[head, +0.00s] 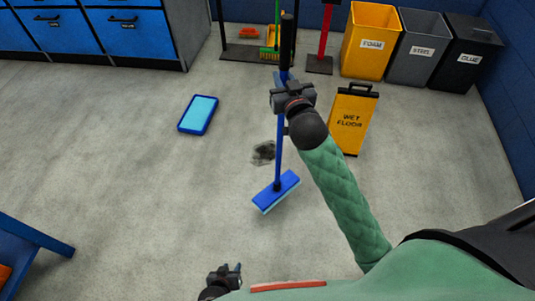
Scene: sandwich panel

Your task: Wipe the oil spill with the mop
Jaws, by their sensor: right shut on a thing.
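The mop has a blue pole and a flat blue head (276,190) with a light blue pad under it. The head is on or just above the grey floor, in front of the oil spill. The oil spill (263,153) is a dark patch, just left of the pole and partly behind it. My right gripper (284,88) is shut on the mop's pole near its upper part, and the pole stands steeply. My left gripper (232,270) is low at the bottom edge, away from the mop. Its fingertips are small, and I cannot tell whether they are apart.
A yellow wet floor sign (352,120) stands right of the mop. A blue tray (198,114) with a light blue inside lies on the floor at left. Yellow (368,42), grey (415,50) and black (466,52) bins stand at the back right. Blue cabinets (90,35) line the back left.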

